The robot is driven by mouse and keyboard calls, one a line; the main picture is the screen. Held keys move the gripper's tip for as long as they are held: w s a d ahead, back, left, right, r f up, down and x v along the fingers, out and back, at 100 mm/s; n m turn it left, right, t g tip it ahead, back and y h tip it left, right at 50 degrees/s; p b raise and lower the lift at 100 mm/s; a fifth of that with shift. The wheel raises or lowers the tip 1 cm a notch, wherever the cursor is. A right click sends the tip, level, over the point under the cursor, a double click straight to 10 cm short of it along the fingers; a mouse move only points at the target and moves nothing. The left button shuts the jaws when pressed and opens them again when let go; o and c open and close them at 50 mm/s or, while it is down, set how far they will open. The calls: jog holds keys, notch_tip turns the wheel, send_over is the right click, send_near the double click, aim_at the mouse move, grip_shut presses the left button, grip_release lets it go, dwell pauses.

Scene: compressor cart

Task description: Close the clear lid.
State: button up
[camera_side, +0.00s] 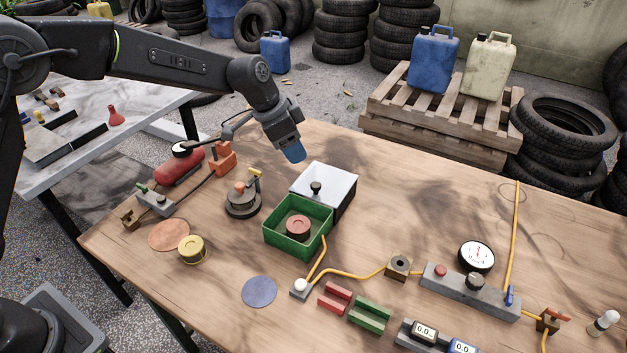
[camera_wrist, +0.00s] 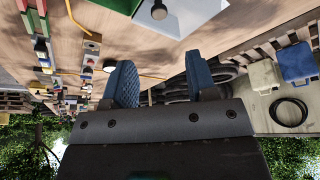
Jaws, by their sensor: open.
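The green box (camera_side: 286,249) stands on the wooden table with its top open, and a dark red round piece (camera_side: 298,226) lies inside. The pale clear lid (camera_side: 338,181) is open at the box's far side, with a black knob (camera_side: 316,187) on it. The lid (camera_wrist: 192,14) and knob (camera_wrist: 159,10) also show at the top of the wrist view, beside a cut-off part of the green box (camera_wrist: 118,4). My gripper (camera_side: 294,153) is above and behind the lid, apart from it. Its blue fingers (camera_wrist: 162,80) are spread, with nothing between them.
A round grey fixture with an orange knob (camera_side: 243,198) stands left of the box. A blue disc (camera_side: 259,291) lies in front. The table right of the lid is clear.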

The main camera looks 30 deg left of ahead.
aim_at(316, 184)
jog(key=x, duration=1.2)
jog(key=shift+s, duration=0.1)
jog(key=shift+c, duration=0.5)
grip_shut()
